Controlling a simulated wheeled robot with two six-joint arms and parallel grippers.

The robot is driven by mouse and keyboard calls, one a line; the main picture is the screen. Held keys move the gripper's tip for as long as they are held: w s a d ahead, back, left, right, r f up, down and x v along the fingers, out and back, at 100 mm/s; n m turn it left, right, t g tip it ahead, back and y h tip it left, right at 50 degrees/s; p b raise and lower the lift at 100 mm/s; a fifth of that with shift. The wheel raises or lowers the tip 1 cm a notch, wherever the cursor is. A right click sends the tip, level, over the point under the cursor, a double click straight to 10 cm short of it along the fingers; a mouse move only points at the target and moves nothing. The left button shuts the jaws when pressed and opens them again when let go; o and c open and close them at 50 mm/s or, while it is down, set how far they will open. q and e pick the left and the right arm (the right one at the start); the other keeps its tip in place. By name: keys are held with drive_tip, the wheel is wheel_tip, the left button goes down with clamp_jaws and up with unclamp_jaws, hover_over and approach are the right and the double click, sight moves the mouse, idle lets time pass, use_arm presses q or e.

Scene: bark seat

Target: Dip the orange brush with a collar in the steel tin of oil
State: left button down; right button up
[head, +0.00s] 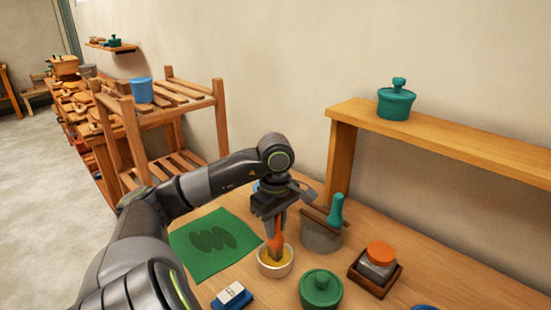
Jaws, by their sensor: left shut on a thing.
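My left gripper (277,222) is shut on the orange brush (275,241) and points straight down. The brush is upright, and its lower end is at or inside the mouth of a small pale round tin (275,271) with amber-yellow contents. I cannot tell how deep its tip is, and its collar is hard to make out. The tin stands on the wooden bench, just right of a green cloth. My right gripper is not in view.
A grey pot (320,238) with a teal-handled tool (336,210) stands close behind right. The green cloth (205,245) lies left.

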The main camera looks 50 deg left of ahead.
use_arm(q)
drive_tip(key=shift+f+b, duration=0.1)
drive_tip(key=shift+b, duration=0.45)
idle(1.6)
drive_tip(key=shift+r+p, duration=0.4)
drive_tip(key=shift+r, duration=0.45)
drive_tip(key=shift+r+p, duration=1.05)
drive_tip(key=shift+r, duration=1.65)
